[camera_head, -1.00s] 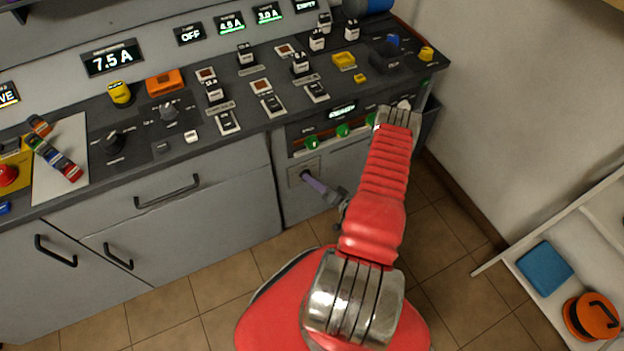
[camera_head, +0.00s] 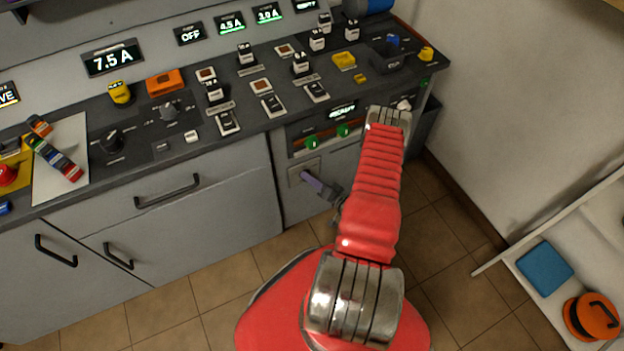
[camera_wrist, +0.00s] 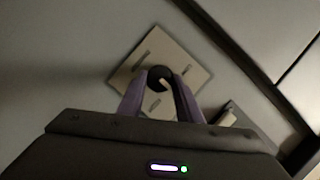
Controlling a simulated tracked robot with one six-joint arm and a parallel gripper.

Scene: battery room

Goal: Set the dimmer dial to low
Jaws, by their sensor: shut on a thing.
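The dial is a small dark round knob (camera_wrist: 160,74) with a pale pointer mark, on a square beige plate (camera_wrist: 185,62) with several short dark marks. The plate also shows on the grey cabinet front in the head view (camera_head: 297,170), where the knob is hidden. My gripper (camera_wrist: 160,79) has its two purple fingers on either side of the knob and is shut on it. In the head view my gripper (camera_head: 312,183) reaches the plate from the right. The lettering by the marks is too small to read.
Above the plate is a panel with green knobs (camera_head: 312,143) and a small display (camera_head: 342,111). The grey counter (camera_head: 60,205) carries switches and other dials. Drawer handles (camera_head: 167,191) stick out at left. A white shelf (camera_head: 548,297) stands at right. Tiled floor is open between.

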